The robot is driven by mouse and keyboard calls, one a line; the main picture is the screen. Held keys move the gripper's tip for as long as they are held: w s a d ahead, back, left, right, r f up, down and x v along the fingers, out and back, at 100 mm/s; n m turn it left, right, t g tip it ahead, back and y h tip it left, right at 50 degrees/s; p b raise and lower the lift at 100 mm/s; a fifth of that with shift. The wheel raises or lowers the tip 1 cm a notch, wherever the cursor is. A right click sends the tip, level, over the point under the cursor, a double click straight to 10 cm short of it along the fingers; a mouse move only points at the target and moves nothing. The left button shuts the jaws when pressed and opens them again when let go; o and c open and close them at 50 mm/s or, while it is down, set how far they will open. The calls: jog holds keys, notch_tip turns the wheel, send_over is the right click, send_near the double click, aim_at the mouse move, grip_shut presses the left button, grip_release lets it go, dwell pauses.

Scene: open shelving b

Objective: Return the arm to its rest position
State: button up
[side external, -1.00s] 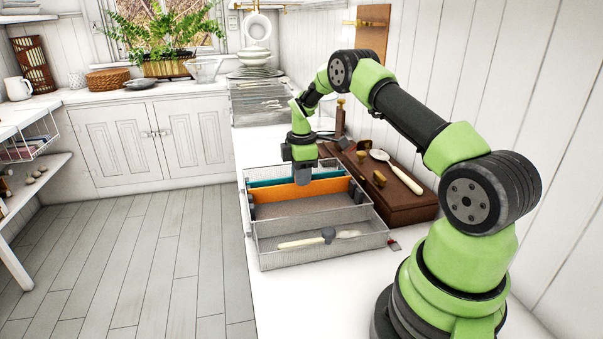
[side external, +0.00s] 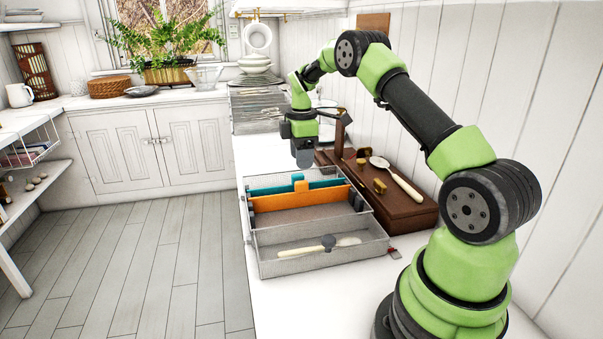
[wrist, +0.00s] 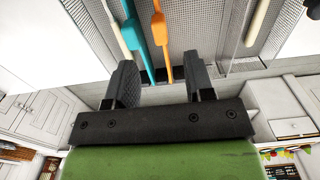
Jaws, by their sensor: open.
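My gripper (side external: 303,158) hangs above the back part of a wire mesh organizer (side external: 322,262), pointing down, clear of its contents. In the wrist view its two fingers (wrist: 160,78) are spread apart with nothing between them. Below it, a long orange item (side external: 280,202) lies across the organizer, with a teal item (side external: 325,184) behind it. The wrist view shows the orange (wrist: 162,45) and teal (wrist: 137,40) pieces side by side, beyond the fingertips.
A pale-handled utensil (side external: 300,250) lies in the organizer's front compartment. To the right, a brown wooden box (side external: 400,212) carries a spoon (side external: 398,180) and small brass-coloured pieces. Dish racks (side external: 258,105) stand behind. A white plank wall borders the right side.

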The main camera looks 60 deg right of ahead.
jog(key=s+a+r+m+t, duration=0.2)
jog(key=s+a+r+m, duration=0.1)
jog(key=a+r, duration=0.55)
jog(key=s+a+r+m+t, duration=0.2)
jog(key=s+a+r+m, duration=0.15)
jog(key=a+r, duration=0.5)
jog(key=s+a+m+t+y, duration=0.1)
jog(key=s+a+m, duration=0.2)
jog(key=s, duration=0.4)
jog(key=s+a+m+t+y, duration=0.1)
jog(key=s+a+m+t, duration=0.1)
jog(key=s+a, duration=0.3)
jog(key=s+r+m, duration=0.1)
jog(key=s, duration=0.2)
